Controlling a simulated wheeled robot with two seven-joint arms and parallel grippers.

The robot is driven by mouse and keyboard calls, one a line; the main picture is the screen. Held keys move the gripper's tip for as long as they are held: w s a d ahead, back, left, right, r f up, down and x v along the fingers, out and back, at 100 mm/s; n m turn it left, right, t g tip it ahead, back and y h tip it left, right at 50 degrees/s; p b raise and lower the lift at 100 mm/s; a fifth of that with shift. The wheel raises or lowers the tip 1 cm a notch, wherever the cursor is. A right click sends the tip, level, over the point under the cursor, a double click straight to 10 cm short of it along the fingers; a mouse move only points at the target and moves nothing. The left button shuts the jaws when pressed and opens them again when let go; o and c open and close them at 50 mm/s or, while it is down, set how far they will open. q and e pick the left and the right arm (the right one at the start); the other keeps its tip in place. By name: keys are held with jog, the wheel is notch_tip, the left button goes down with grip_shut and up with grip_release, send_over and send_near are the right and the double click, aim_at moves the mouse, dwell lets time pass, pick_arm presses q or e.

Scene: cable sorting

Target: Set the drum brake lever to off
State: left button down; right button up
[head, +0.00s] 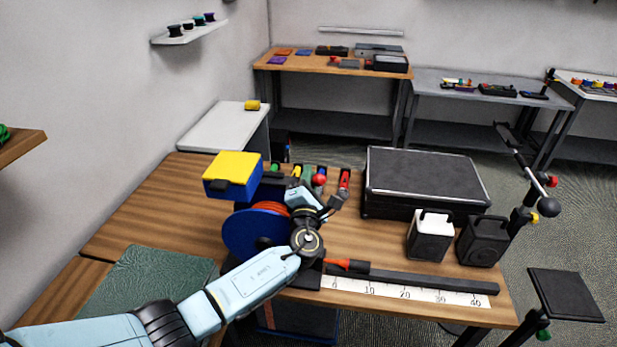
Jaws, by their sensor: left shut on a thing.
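The cable drum (250,234) stands on the wooden bench, with a blue flange and orange cable wound on it. My left arm comes in from the lower left and covers part of the drum. My left gripper (322,196) is beside the drum on its right, with its fingers around a red ball knob (319,180). It looks shut on this knob, which seems to be the end of the drum brake lever. The rest of the lever is hidden behind the gripper, so its setting cannot be told. My right gripper is not in view.
A blue box with a yellow top (232,170) stands behind the drum. Several coloured items are in a row behind the gripper. A black case (425,178), a white box (431,238) and a black box (484,243) stand right. A ruler strip (400,291) runs along the front.

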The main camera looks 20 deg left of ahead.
pick_arm(q)
jog(key=shift+w+d+r, duration=0.1)
jog(key=shift+d+r, duration=0.15)
jog(key=shift+d, duration=0.05)
jog(key=c, duration=1.4)
grip_release()
jog(key=shift+d+f, duration=0.1)
jog(key=shift+o, duration=0.2)
jog(key=v, duration=1.3)
jog(key=shift+s+a, duration=0.25)
jog(key=shift+w, duration=0.1)
jog(key=x, duration=1.3)
jog(key=shift+f, duration=0.15)
